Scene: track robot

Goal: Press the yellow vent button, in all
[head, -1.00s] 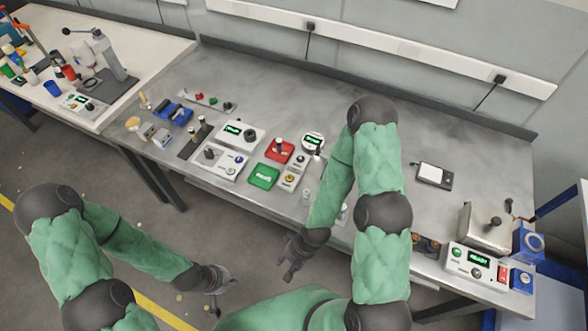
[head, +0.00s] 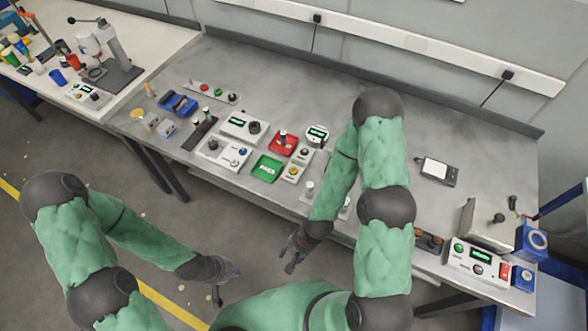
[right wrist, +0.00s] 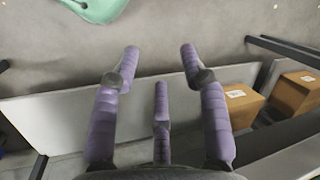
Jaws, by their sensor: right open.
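A small yellow button (head: 294,171) sits on a narrow white panel (head: 289,179) on the metal bench, just right of the green tray. My right gripper (head: 292,258) is in front of the bench edge, below and apart from that panel. Its fingers are spread and empty in the right wrist view (right wrist: 160,55), with floor behind them. My left gripper (head: 222,285) hangs over the floor at the lower left, away from the bench; its finger opening is too small to tell.
A red tray (head: 283,145) and green tray (head: 266,168) lie near the yellow button. White control boxes (head: 243,126) stand to the left. A grey machine with a display panel (head: 479,256) is at the bench's right end. The middle back of the bench is clear.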

